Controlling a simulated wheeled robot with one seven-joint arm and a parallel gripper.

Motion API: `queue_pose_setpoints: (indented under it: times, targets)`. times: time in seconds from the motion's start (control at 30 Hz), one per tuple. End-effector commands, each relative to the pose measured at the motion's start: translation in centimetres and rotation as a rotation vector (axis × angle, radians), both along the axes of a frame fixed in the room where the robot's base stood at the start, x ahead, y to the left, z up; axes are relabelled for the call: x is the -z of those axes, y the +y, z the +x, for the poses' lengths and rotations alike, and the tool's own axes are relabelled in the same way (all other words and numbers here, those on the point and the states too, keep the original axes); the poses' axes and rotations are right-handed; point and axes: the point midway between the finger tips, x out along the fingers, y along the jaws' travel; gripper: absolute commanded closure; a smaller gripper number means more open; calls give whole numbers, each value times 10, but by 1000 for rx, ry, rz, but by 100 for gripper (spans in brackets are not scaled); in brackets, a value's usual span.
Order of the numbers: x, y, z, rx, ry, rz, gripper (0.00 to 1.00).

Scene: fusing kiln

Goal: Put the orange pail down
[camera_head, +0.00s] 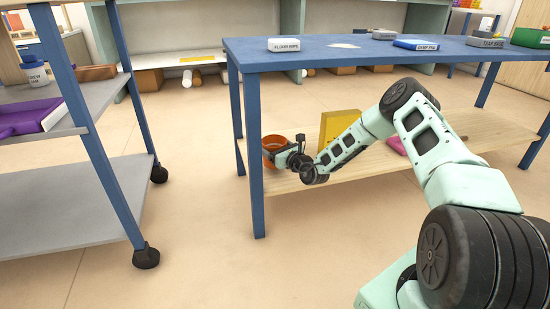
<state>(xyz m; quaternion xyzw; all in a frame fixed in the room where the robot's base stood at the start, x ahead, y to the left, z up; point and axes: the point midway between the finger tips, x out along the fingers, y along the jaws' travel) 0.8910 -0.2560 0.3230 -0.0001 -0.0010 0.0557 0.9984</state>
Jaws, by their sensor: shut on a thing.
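The orange pail (272,142) is at the left end of the lower wooden shelf of the blue table, just inside the front left leg. My gripper (282,153) reaches in under the tabletop from the right and is shut on the pail, which looks upright. The fingers cover part of the pail's front and right side. I cannot tell whether the pail's base touches the shelf.
A yellow block (340,126) stands upright behind my arm on the lower shelf (480,127). A pink item (397,145) lies farther right. The blue tabletop (350,53) and front left leg (254,155) are close. A grey wheeled cart (75,200) stands left across clear floor.

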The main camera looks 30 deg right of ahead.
Motion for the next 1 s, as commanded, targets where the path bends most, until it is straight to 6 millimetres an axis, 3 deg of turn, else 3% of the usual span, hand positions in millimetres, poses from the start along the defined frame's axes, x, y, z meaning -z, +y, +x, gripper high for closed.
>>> queue_pose_setpoints:
  times: [0.03,0.13,0.53,0.57,0.6,0.87,1.0]
  targets:
    - [14,0,0,0,1,1,41]
    - [26,0,0,0,1,1,41]
    - [28,0,0,-1,1,0,41]
    - [28,0,0,-1,1,0,9]
    - [28,0,0,-1,1,0,0]
    - [26,0,0,-1,1,0,0]
    - [23,-1,-13,-1,4,1,0]
